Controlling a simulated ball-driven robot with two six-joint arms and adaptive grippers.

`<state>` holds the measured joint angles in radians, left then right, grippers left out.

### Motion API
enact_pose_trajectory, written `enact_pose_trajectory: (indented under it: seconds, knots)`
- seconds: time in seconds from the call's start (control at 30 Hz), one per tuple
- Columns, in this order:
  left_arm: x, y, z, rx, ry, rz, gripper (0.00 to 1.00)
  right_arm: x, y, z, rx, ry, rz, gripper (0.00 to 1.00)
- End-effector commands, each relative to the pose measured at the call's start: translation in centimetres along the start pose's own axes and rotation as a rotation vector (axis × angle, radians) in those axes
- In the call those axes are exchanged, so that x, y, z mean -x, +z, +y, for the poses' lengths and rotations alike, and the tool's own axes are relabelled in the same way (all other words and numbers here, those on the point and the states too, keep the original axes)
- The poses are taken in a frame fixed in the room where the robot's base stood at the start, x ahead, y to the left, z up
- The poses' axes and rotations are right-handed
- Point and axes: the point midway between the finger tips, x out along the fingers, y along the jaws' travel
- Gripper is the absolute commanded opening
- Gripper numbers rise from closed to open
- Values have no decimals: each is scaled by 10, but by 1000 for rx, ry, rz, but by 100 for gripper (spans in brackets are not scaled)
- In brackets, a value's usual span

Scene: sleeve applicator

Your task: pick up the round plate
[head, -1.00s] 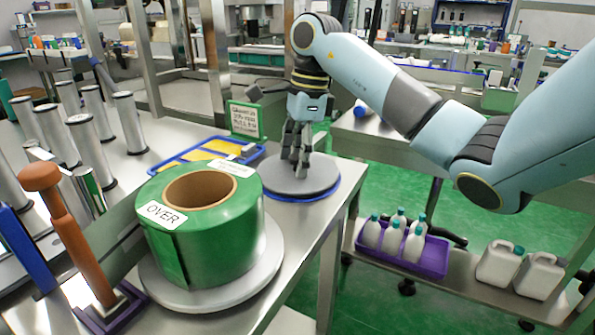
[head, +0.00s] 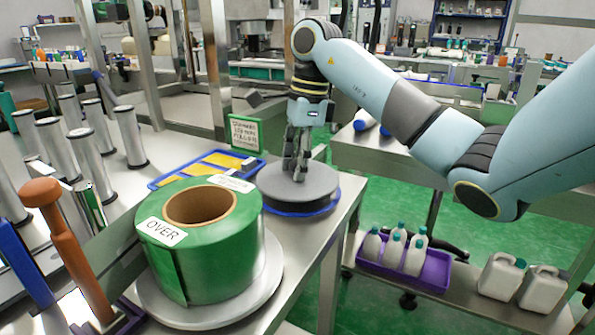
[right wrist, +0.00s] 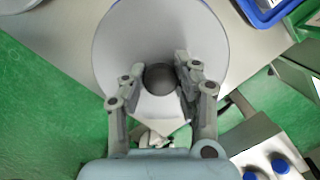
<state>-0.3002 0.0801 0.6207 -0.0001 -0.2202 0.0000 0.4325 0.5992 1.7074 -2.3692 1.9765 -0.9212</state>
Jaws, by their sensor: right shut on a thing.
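The round plate (head: 270,184) is a grey disc at the corner of the metal table, over a blue round base (head: 320,211). My right gripper (head: 295,178) points straight down at the plate's middle. In the right wrist view the plate (right wrist: 160,25) fills the top centre, and the fingers (right wrist: 160,70) are shut on its dark round centre knob. The plate looks level and slightly raised above the blue base; the exact gap is hard to tell. My left gripper is not in view.
A large green roll (head: 215,260) labelled OVER stands on a pale disc (head: 262,290) close in front. A blue tray (head: 165,180) and a green sign (head: 245,132) are behind left. Metal cylinders (head: 130,138) stand at left. A purple tray of bottles (head: 425,278) sits on a lower shelf.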

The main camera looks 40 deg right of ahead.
Motion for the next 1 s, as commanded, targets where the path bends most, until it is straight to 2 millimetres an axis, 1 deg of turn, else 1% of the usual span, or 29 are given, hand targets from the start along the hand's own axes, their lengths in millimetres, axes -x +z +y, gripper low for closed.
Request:
enact_pose_trajectory:
  seconds: [0.03, 0.13, 0.17, 0.3, 0.5, 0.67, 0.77, 1.0]
  knots:
    - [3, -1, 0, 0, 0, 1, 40, 10, 2, -1, 1, -5, -1, 0]
    - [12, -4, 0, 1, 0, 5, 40, 31, 5, -1, 0, -7, -2, 0]
    - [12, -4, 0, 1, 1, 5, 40, 33, -1, 5, 1, -6, 4, 0]
    - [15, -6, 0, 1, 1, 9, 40, 52, -18, 32, 2, -6, 11, 0]
    - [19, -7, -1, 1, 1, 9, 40, 76, -34, 63, 2, -4, 11, 0]
    - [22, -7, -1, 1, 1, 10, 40, 90, -42, 80, 2, -1, 9, 0]
    - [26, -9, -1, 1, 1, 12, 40, 94, -47, 84, -1, -6, 9, 0]
    - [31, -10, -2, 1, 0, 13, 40, 101, -50, 93, 0, -4, 4, 0]
